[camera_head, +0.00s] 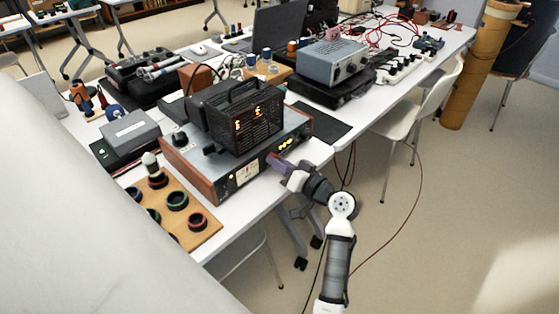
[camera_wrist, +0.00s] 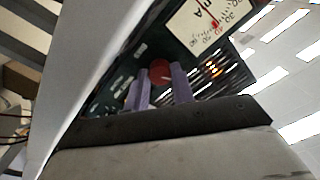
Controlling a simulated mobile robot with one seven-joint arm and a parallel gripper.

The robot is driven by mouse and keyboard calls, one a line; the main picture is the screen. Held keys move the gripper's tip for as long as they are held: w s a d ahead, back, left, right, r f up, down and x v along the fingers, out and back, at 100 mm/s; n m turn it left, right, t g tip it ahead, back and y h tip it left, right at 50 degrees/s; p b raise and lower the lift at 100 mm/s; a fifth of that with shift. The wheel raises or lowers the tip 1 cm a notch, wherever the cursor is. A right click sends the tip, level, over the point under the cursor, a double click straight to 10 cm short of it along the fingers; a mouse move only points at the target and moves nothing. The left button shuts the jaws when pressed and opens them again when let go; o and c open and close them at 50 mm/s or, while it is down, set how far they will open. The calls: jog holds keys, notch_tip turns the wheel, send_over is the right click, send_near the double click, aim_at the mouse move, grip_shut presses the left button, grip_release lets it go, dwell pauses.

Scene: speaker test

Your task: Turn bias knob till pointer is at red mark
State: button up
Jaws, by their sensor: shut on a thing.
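The amplifier (camera_head: 200,152) has wooden ends, a grey top and a dark front panel that faces the table's near edge. Its pale meter (camera_head: 247,171) also shows large and tilted in the wrist view (camera_wrist: 203,24), with a thin red line on its scale. My gripper (camera_head: 276,161) is at the right part of the front panel. In the wrist view, the purple fingers of my gripper (camera_wrist: 160,78) are shut on a red round knob (camera_wrist: 159,68). Its pointer and any red mark by it cannot be made out. In the head view my gripper hides the knob.
A black caged unit with glowing tubes (camera_head: 245,122) stands on the amplifier. A wooden board with several dark rings (camera_head: 197,236) lies at the left. A grey instrument (camera_head: 332,62) stands farther back, and a white chair (camera_head: 425,110) is at the right.

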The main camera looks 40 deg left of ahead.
jog(key=m+p, duration=0.1)
jog(key=m, duration=0.2)
jog(key=shift+m, duration=0.3)
jog(key=shift+p, duration=0.35)
jog(key=o, duration=1)
jog(key=d+b, duration=0.1)
jog(key=d, duration=0.3)
jog(key=d+b, duration=0.1)
jog(key=d, duration=0.4)
jog(key=s+d+b, duration=0.1)
jog(key=d, duration=0.3)
jog(key=shift+d, duration=0.4)
